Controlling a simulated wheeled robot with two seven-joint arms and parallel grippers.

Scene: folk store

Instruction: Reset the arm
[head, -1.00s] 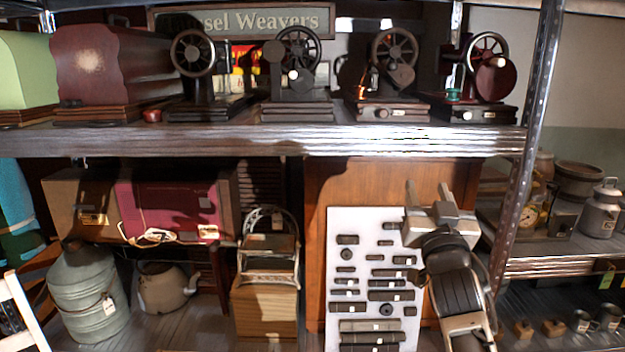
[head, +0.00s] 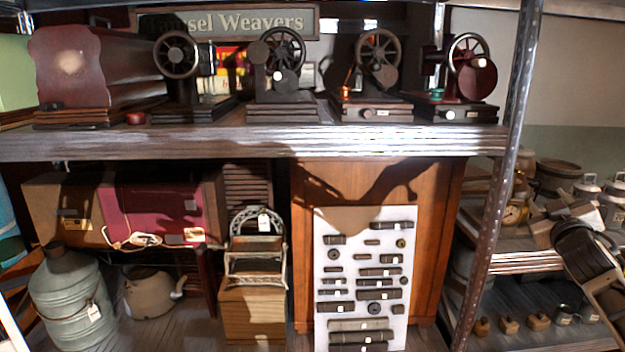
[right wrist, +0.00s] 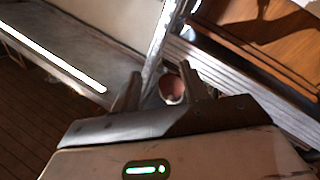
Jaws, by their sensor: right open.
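My right gripper (head: 556,207) is at the right side of the head view, in front of the right-hand shelves. In the right wrist view its two fingers (right wrist: 160,86) stand apart with nothing held between them. A round reddish-brown thing (right wrist: 173,89) shows behind the gap between the fingers, in the background. My right forearm runs down to the right edge of the head view. My left gripper is not visible in either view.
A metal shelf post (head: 497,190) stands left of my right gripper. A shelf board (head: 250,141) carries several old machines. Below it, a white panel (head: 347,270) of small dark parts leans on a wooden cabinet (head: 440,230).

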